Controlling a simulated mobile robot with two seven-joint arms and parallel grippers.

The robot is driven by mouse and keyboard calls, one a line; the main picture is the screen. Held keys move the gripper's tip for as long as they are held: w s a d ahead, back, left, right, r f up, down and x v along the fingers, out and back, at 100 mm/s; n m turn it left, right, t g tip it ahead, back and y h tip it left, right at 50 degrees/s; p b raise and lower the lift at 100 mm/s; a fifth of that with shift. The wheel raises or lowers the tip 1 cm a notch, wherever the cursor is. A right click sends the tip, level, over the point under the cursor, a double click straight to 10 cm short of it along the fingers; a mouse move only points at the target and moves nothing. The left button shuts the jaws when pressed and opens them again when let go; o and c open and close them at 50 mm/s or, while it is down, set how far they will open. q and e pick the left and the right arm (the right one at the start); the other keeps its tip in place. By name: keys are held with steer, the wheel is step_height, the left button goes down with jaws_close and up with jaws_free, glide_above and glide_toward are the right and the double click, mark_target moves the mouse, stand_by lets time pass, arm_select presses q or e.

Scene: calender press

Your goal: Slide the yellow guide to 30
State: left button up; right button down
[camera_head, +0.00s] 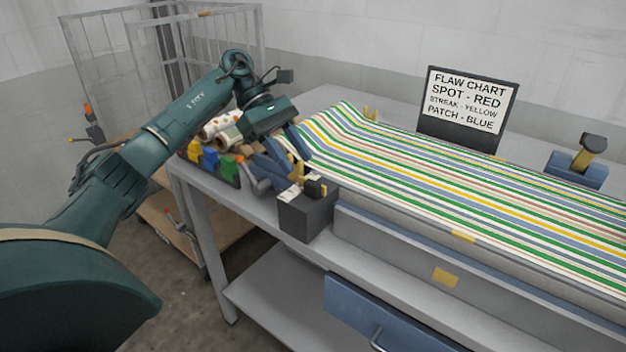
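A small yellow piece (297,170), which may be the yellow guide, stands at the front left corner of the striped web (400,170). Another small yellow piece (371,115) stands at the web's back edge. My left gripper (285,168) points down at the front left corner, right by the first yellow piece. Its fingers overlap that piece and the clutter behind, so I cannot tell whether they touch it or grip it. No scale numbers can be read. My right gripper is not in view.
A dark box (306,215) with a black knob stands just in front of the gripper. Colored bottles (210,159) and patterned rolls (222,128) lie left of it. A flaw chart (468,100) stands behind the web. A yellow-stemmed black knob (592,144) is at right.

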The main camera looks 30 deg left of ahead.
mark_target(312, 182)
arm_select(q)
steer(key=p+x, duration=0.1)
steer(key=x, duration=0.5)
steer(key=shift+d+f, duration=0.3)
jaws_close()
